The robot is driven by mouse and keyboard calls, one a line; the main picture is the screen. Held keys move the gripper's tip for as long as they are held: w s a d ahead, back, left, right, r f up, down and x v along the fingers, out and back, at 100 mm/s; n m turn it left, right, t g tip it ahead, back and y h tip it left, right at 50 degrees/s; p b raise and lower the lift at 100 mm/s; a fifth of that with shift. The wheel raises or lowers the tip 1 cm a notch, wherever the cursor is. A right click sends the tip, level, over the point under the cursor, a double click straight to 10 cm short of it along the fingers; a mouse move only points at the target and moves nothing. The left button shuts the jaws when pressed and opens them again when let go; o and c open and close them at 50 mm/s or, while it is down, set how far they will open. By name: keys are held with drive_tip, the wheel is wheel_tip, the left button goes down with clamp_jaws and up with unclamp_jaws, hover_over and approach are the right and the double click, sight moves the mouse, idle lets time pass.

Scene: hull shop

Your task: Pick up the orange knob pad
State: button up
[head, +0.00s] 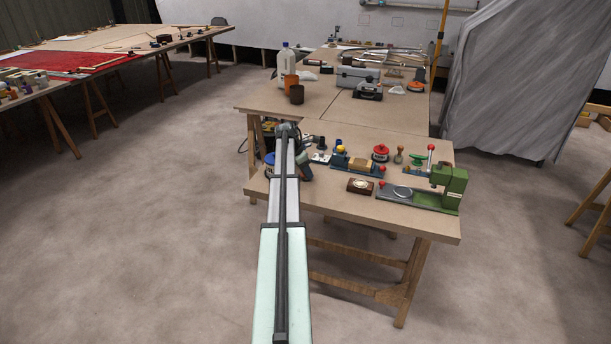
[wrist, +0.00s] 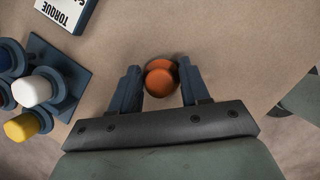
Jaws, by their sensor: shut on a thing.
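The orange knob pad (wrist: 160,84) is a round orange knob over a wider orange base. In the wrist view it sits between the two dark blue fingers of my gripper (wrist: 160,76), which are shut on it. In the head view my gripper (head: 304,166) is low over the left part of the near workbench. The orange knob pad cannot be made out there, hidden by my arm and gripper. I cannot tell whether it touches the bench top.
A blue stand (wrist: 62,82) with blue, white and yellow knobs is at left in the wrist view, near a box marked TORQUE (wrist: 68,12).

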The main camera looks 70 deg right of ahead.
drive_tip(key=shift+c, duration=1.4)
wheel_tip(320, 180, up, 10)
